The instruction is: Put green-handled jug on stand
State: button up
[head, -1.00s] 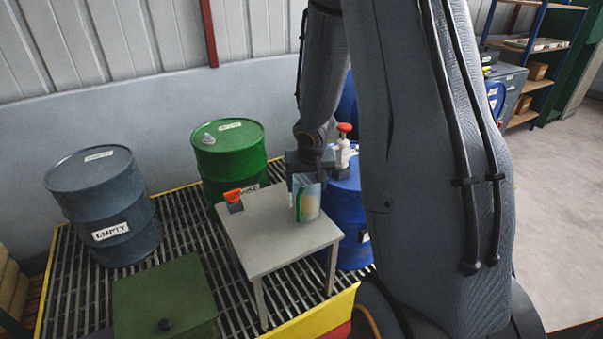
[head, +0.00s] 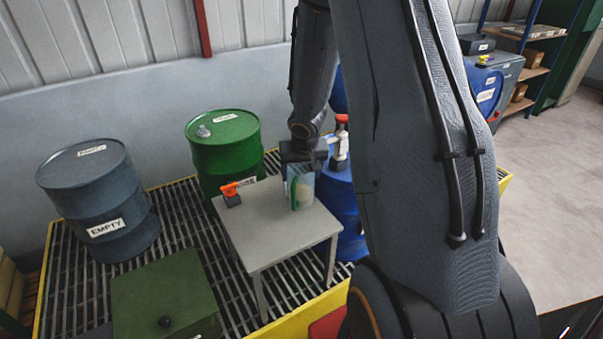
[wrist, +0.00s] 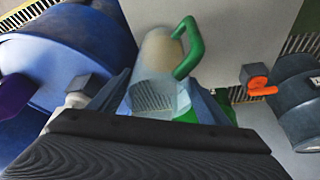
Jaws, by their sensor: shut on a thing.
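The green-handled jug (head: 301,190) is a clear vessel with pale contents, at the right part of the grey stand (head: 262,222). My gripper (head: 300,168) is above it and shut on its upper part. In the wrist view the jug (wrist: 158,72) sits between my gripper's fingers (wrist: 160,100), its green handle pointing away from them. The jug looks upright and over the stand top. Whether its base touches the top cannot be told.
An orange-handled dark item (head: 231,194) sits at the stand's back left corner. A green drum (head: 225,150) is behind, a blue drum (head: 342,215) with a red-topped pump (head: 341,140) at the right. A grey drum (head: 97,200) and green box (head: 165,300) are left. The stand's middle is bare.

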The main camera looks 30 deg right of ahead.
jog(key=shift+f, duration=0.1)
jog(key=o, duration=1.7)
jog(key=shift+c, duration=0.2)
jog(key=p+v, duration=0.8)
jog(key=v, duration=0.4)
jog(key=s+a+r+n+g, duration=0.1)
jog(key=s+a+r+n, duration=0.1)
jog(key=s+a+r, duration=0.2)
jog(key=s+a+r+n+y, duration=0.1)
jog(key=s+a+r, duration=0.4)
jog(key=s+a, duration=0.6)
jog(key=shift+s+a+r+n+g+y, duration=0.3)
jog(key=shift+s+n+g, duration=0.15)
jog(key=shift+s, duration=0.65)
